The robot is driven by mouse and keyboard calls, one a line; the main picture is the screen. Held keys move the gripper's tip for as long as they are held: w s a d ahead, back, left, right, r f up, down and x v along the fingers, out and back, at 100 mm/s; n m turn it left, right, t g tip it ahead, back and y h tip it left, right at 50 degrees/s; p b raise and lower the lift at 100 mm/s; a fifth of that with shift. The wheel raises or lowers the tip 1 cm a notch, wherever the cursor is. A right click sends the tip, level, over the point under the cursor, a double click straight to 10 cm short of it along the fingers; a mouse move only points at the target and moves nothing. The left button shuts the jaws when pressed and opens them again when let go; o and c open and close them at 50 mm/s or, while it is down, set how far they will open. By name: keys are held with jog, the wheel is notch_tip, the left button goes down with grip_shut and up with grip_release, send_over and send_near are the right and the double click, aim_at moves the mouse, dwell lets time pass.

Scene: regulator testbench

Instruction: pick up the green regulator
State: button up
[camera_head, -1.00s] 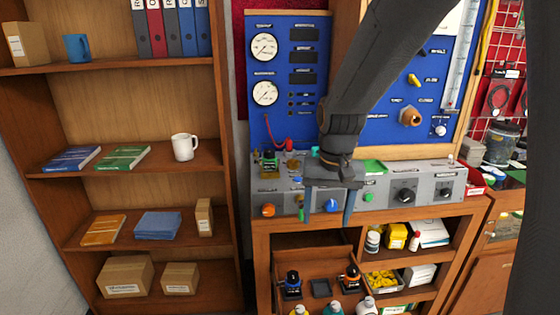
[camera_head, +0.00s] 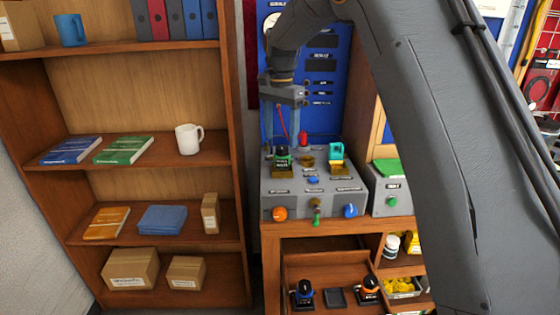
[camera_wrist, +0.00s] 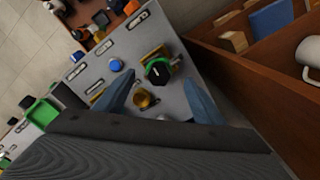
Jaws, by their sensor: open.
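The green regulator (camera_head: 282,158), a black knob with a green ring, stands upright on the left of the grey test bench (camera_head: 290,206). It also shows in the wrist view (camera_wrist: 157,71), seen from above, near the fingertips. My gripper (camera_head: 281,138) points down just above the green regulator in the head view. In the wrist view its two blue fingers (camera_wrist: 160,82) are apart and nothing is held between them. Whether the fingers touch the regulator cannot be told.
A teal regulator (camera_head: 336,153) stands to the right on the bench. An empty brass fitting (camera_wrist: 145,98) lies near my fingers. A blue gauge panel (camera_head: 325,75) rises behind. Below, a drawer holds a blue regulator (camera_head: 303,293) and an orange one (camera_head: 369,287). A wooden shelf (camera_head: 140,165) stands left.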

aim_at(282, 147)
jog(key=shift+d+f+p, duration=0.15)
jog(key=shift+f+p, duration=1.05)
jog(key=shift+f, duration=1.4)
grip_shut()
